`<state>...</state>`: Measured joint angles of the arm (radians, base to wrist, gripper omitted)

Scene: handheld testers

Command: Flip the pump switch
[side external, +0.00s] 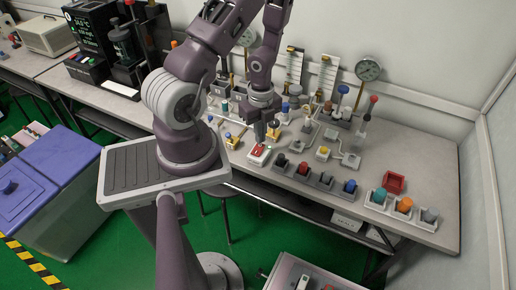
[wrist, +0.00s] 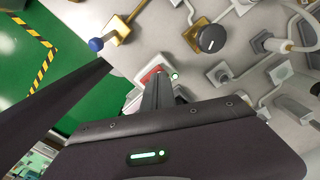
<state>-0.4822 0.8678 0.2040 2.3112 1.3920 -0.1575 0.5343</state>
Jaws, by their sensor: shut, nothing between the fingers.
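A small white box with a red rocker switch (side external: 258,151) sits near the front edge of the bench, a green light beside the rocker. I take it to be the pump switch, though no label is readable. In the wrist view the red rocker (wrist: 151,74) is partly hidden behind my fingers, with the lit green dot right of it. My gripper (side external: 260,138) points down just above the switch, shut and empty. In the wrist view the shut fingertips (wrist: 157,78) overlap the rocker. I cannot tell whether they touch it.
A row of coloured knobs in a grey rack (side external: 316,178) stands right of the switch. A blue-ended brass lever (wrist: 97,44) and a black dial (wrist: 211,39) are close by. Pipe fittings and a pressure gauge (side external: 368,69) stand behind. A red tray (side external: 394,183) lies far right.

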